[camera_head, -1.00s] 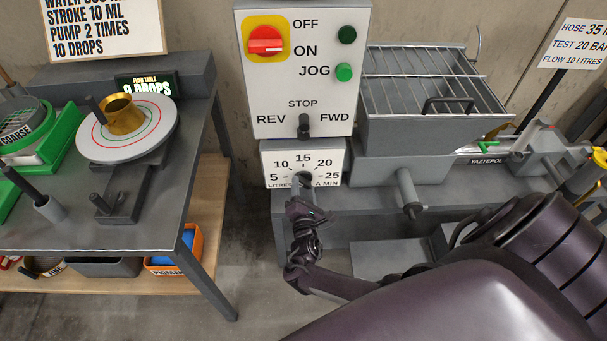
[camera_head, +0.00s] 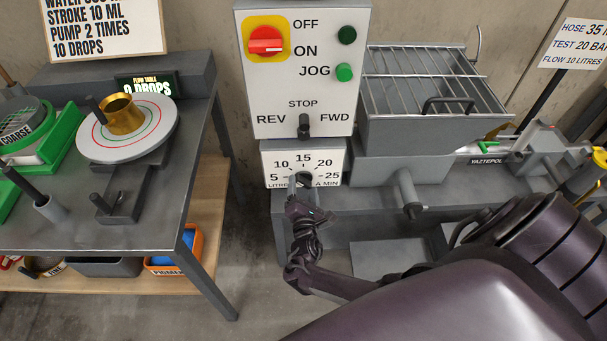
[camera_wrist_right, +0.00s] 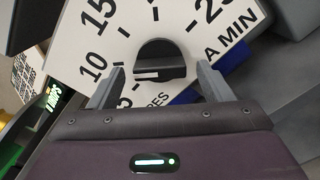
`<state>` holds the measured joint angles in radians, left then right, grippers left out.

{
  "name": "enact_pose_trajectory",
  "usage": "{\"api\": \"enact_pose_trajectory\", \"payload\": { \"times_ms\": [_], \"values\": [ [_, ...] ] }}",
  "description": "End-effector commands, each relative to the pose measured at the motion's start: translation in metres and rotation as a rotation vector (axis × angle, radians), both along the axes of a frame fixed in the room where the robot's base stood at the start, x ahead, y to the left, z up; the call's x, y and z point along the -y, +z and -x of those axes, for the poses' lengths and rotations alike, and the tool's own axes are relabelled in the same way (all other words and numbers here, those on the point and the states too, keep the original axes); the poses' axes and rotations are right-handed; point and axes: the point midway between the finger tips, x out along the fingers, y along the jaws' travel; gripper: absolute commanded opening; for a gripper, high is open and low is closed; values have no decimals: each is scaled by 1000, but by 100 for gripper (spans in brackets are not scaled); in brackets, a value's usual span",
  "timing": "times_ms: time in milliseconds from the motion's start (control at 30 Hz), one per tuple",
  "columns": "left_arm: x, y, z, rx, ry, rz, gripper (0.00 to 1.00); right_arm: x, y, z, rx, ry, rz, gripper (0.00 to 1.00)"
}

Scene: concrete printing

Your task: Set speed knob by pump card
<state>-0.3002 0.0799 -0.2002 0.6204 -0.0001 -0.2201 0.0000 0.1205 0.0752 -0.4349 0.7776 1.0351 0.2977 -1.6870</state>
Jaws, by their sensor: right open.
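The speed knob (camera_head: 304,180) is a dark round knob on the white dial plate (camera_head: 272,157), marked 5 to 25 litres a min. In the right wrist view the knob (camera_wrist_right: 160,52) has a short white mark on the dial's lower-number side; its exact setting I cannot tell. My right gripper (camera_head: 303,191) is at the dial's lower edge. In the wrist view my right gripper (camera_wrist_right: 160,70) is open, with one finger on each side of the knob; contact is unclear. The pump card (camera_head: 578,45) at the upper right reads hose 35, test 20 bar, flow 10 litres.
Above the dial is a control box (camera_head: 270,95) with a red switch, two green buttons and a REV/STOP/FWD lever (camera_head: 304,125). A grated hopper (camera_head: 420,130) stands right of it. The flow table (camera_head: 150,125) is on the left bench. Bare floor shows between.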

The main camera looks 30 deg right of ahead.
Motion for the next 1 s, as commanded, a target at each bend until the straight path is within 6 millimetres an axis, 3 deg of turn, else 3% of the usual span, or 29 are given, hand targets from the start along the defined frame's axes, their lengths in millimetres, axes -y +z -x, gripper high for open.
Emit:
{"api": "enact_pose_trajectory", "payload": {
  "times_ms": [533, 1000],
  "values": [
    [0, 3, 0, 0, 0, 0, 36, -38, -1, 62, -2, 1, -1, 73],
    [0, 3, 0, 0, 0, 0, 36, -41, 0, 67, -1, 1, 0, 73]
  ]
}}
